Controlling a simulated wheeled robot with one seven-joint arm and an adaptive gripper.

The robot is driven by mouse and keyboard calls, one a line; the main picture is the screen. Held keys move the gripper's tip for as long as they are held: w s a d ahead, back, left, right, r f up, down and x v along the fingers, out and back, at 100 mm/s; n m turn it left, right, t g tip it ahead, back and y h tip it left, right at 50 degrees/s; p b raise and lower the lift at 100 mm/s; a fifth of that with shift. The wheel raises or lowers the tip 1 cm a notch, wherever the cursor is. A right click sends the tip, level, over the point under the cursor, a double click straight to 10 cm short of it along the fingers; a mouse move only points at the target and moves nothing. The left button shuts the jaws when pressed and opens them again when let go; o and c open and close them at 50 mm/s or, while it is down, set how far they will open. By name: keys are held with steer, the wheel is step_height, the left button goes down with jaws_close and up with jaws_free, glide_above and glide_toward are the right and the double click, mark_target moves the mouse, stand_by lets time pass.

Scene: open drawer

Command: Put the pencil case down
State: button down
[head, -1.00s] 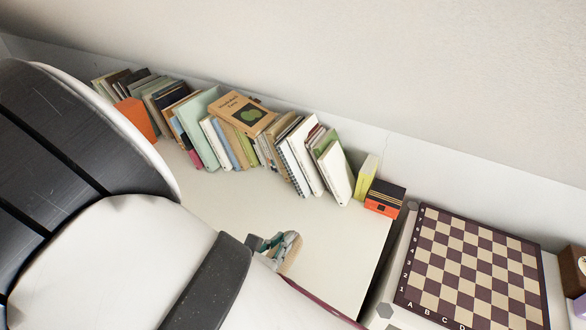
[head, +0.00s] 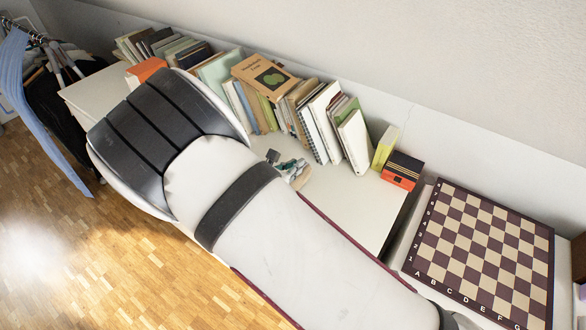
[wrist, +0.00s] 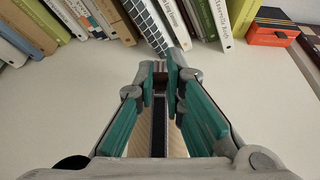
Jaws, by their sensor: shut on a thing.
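My gripper (wrist: 161,78), with teal pads, is shut on the pencil case (wrist: 159,128). In the wrist view the case is a narrow beige thing with a dark stripe down its middle, mostly hidden between the fingers. In the head view my gripper (head: 287,167) shows just past my arm, and a small tan part of the case (head: 301,180) shows beside it. The case is over the white desk top (head: 345,205), in front of the row of books. I cannot tell whether it touches the surface.
Leaning books (head: 260,95) line the back of the desk along the wall. An orange-and-black box (head: 400,171) stands at their right end. A chessboard (head: 485,250) lies right of the desk edge. Clear desk lies between gripper and books. Clothes (head: 45,110) hang at left.

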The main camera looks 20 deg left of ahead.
steer(key=shift+f, duration=0.7)
steer(key=shift+f, duration=0.1)
steer(key=c, duration=1.7)
jaws_free()
